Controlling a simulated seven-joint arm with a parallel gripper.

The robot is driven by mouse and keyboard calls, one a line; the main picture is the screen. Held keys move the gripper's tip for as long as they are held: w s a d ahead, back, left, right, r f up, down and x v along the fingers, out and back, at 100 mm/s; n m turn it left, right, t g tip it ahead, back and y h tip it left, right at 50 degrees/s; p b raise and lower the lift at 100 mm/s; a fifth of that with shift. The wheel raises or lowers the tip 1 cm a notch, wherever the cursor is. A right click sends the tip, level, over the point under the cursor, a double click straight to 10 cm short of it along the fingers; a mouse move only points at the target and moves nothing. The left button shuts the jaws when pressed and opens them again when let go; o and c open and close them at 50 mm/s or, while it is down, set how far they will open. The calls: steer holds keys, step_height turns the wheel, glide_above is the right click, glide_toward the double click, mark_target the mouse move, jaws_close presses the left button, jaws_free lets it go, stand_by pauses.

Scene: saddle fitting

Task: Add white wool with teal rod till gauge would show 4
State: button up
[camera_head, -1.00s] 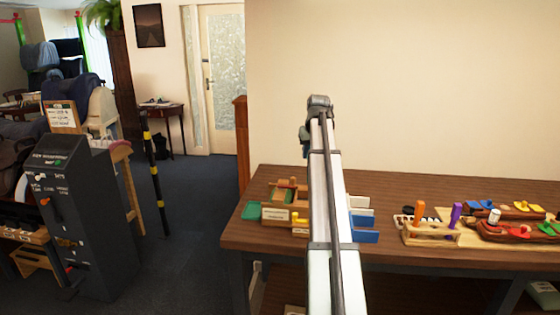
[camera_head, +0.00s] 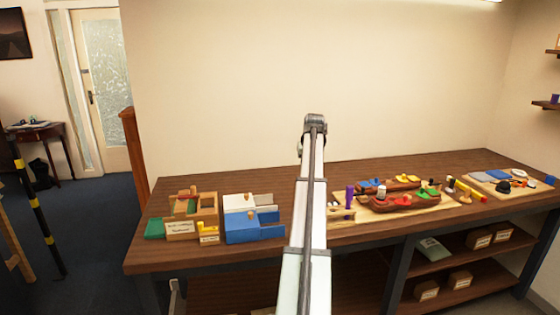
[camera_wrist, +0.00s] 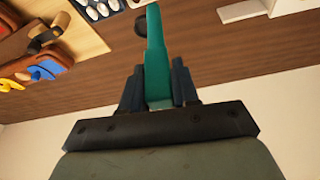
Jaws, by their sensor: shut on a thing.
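My gripper (camera_wrist: 158,90) is shut on the teal rod (camera_wrist: 156,55), which stretches away from the fingers in the wrist view. The rod's far end is over the wooden bench, near a dark round thing (camera_wrist: 141,25). In the head view my own arm hides the gripper and the rod. I cannot make out a gauge in either current view.
The long wooden bench (camera_head: 300,178) carries a labelled wooden box (camera_head: 180,229), a white box (camera_head: 247,202) and a blue box (camera_head: 252,230) left of my arm. Right of it lie a purple upright piece (camera_head: 349,197), brown saddle-like forms (camera_head: 404,202) and a tool board (camera_head: 500,184).

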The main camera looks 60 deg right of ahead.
steer(key=s+d+f+m, duration=0.1)
steer(key=s+d+f, duration=0.3)
steer(key=s+f, duration=0.3)
steer(key=shift+s+d, duration=0.15)
steer(key=shift+s, duration=0.15)
stand_by(0.4)
steer(key=shift+f, duration=1.05)
stand_by(2.5)
steer(key=shift+r, duration=0.1)
step_height(320, 180, up, 7)
stand_by(1.1)
